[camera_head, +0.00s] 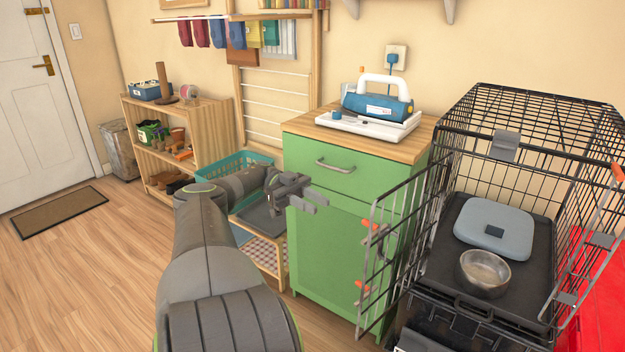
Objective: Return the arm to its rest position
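My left arm comes up from the bottom of the head view, grey with a dark wrist. Its gripper (312,201) is in front of the green cabinet (330,240), at the cabinet's left side in the picture. Nothing is visible between its fingers. The two grey fingers lie close to each other at this angle, and I cannot tell whether they are apart or touching. Whether the gripper touches the cabinet is also unclear. My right gripper is not in view.
A teal basket (222,168) and shelf (215,125) stand behind my arm.

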